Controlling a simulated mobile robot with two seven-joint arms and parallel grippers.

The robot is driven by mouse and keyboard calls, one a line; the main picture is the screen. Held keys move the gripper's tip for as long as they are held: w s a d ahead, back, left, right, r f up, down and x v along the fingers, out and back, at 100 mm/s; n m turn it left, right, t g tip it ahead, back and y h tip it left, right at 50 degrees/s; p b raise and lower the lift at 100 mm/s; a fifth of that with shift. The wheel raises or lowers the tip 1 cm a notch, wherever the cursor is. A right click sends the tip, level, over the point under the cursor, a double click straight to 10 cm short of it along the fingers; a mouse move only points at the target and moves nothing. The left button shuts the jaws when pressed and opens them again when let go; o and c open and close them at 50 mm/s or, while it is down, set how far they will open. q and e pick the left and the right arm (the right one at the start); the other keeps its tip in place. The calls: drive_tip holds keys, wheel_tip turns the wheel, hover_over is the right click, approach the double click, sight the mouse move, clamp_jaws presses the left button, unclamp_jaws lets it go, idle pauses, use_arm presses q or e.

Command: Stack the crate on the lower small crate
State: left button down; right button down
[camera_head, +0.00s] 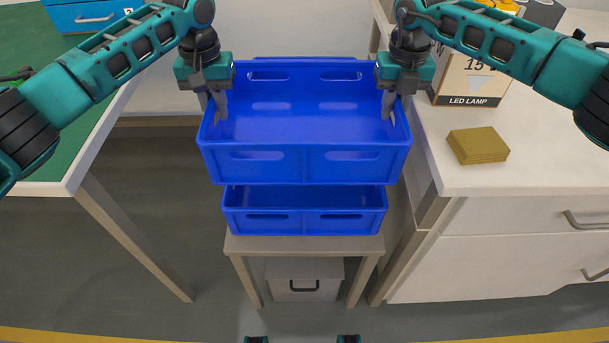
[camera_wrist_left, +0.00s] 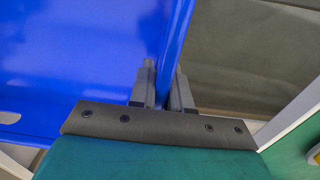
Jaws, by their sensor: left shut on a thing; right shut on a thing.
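A blue crate (camera_head: 305,165) is held level between my two grippers and looks empty. My left gripper (camera_head: 218,103) is shut on its left side wall, and the left wrist view shows that wall (camera_wrist_left: 175,50) between the fingers (camera_wrist_left: 164,85). My right gripper (camera_head: 390,103) is shut on its right side wall. The lower small crate (camera_head: 305,223), also blue, stands on a small table (camera_head: 305,246) below the held crate. The held crate hides the back of the lower one. I cannot tell the exact gap between them.
A green-topped table (camera_head: 60,150) stands at the left, with a light blue box (camera_head: 85,15) on it. A white counter (camera_head: 540,165) at the right holds a lamp box (camera_head: 470,85) and a brown pad (camera_head: 478,145). A grey box (camera_head: 304,279) sits under the small table.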

use_arm(q)
drive_tip(key=shift+a+f, duration=0.1)
drive_tip(key=shift+f, duration=0.45)
use_arm(e)
drive_tip(key=shift+d+f, duration=0.1)
drive_tip(key=shift+f, duration=0.5)
